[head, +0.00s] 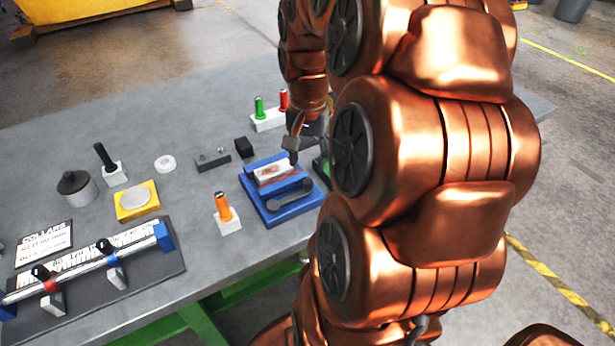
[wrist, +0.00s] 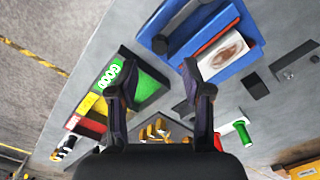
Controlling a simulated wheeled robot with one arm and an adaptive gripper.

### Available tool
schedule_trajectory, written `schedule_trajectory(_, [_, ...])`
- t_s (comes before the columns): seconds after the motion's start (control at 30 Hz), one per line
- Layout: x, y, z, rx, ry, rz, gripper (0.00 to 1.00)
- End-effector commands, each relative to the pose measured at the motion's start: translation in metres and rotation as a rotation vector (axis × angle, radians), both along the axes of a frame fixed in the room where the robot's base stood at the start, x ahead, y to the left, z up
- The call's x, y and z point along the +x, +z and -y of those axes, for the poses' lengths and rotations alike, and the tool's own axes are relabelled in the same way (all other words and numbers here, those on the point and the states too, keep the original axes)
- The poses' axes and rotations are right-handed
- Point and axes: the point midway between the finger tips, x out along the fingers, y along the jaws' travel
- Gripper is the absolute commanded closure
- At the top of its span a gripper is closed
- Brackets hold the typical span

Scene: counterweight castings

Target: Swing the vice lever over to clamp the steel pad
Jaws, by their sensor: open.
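The blue vice (head: 268,212) sits on the grey bench left of my arm, and its blue body (wrist: 243,38) is at the upper right of the wrist view. The steel pad (head: 272,171), pale with a brownish round patch, lies in the vice; it also shows in the wrist view (wrist: 222,56). The dark grey lever (head: 290,196) lies along the vice's near side, and its rounded end shows in the wrist view (wrist: 160,44). My gripper (wrist: 159,68) is open and empty, its fingers apart near the vice and lever. In the head view my arm hides much of it.
A green GOOD tray (wrist: 148,88) is beside the left finger. An orange-handled peg (head: 223,207) stands left of the vice; green and red pegs (head: 268,120) stand behind it. A black block (head: 241,147) and a dark bar (head: 213,160) lie to its left.

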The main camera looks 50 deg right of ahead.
Motion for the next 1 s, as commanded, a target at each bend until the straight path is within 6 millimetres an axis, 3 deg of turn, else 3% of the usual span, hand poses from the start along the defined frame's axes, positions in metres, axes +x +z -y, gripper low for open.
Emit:
schedule_trajectory(0.5, [-0.001,-0.058,-0.001,0.002,0.002,-0.003,0.51])
schedule_trajectory(0.9, [-0.001,-0.064,-0.001,0.002,0.003,-0.002,0.51])
schedule_trajectory(1.0, [-0.001,-0.064,-0.001,0.002,0.003,-0.002,0.60])
